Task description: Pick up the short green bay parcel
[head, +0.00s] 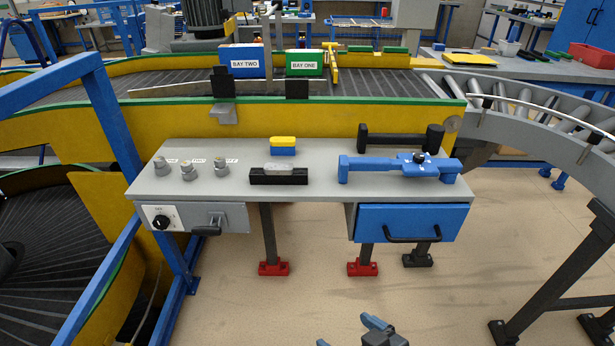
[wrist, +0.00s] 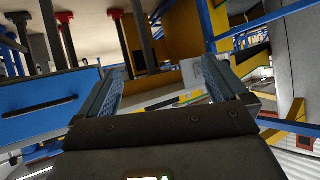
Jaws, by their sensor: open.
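A green box labelled BAY ONE (head: 304,62) stands on the dark belt behind the yellow wall in the head view. It is lower than the blue box labelled BAY TWO (head: 241,60) to its left. My gripper (head: 348,333) shows at the bottom edge of the head view, low in front of the bench and far from the green box. In the wrist view my gripper (wrist: 162,75) has its two blue fingers spread apart, with nothing between them. The green box cannot be made out in the wrist view.
A grey bench (head: 225,188) stands before the conveyor, holding knobs, a blue-and-yellow block (head: 283,146), a black holder and a blue tool (head: 400,168). Its blue drawer (head: 412,222) faces me. A yellow wall (head: 300,122) fronts the belt. A roller conveyor (head: 540,110) curves away right.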

